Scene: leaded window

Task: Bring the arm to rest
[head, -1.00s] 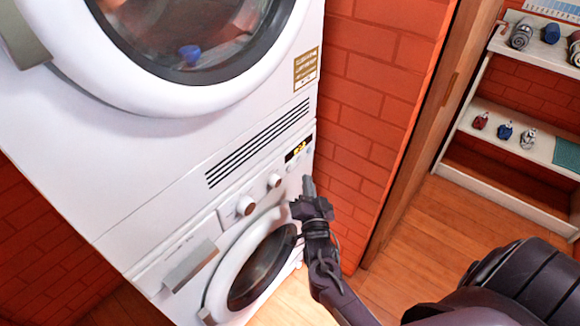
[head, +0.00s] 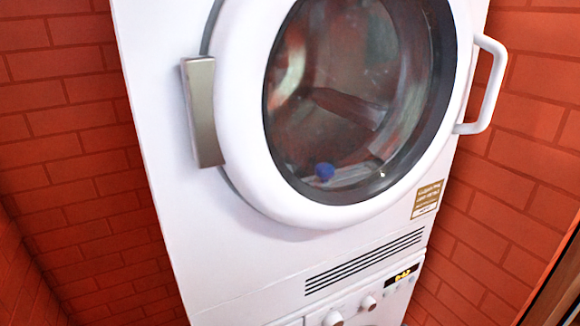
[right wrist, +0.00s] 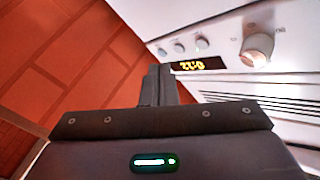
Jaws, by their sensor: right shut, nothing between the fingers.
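My right gripper (right wrist: 158,85) shows in the right wrist view, its fingers shut together with nothing between them. Its fingertips appear close to the lower machine's control panel, by the lit display (right wrist: 195,64); I cannot tell whether they touch it. The right arm does not show in the head view. My left gripper is in neither view.
A white stacked machine (head: 165,215) fills the head view. Its upper round door (head: 232,150) looks closed, with a blue object (head: 324,171) behind the glass. A white handle (head: 497,85) sticks out at right. Brick walls (head: 60,150) stand on both sides.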

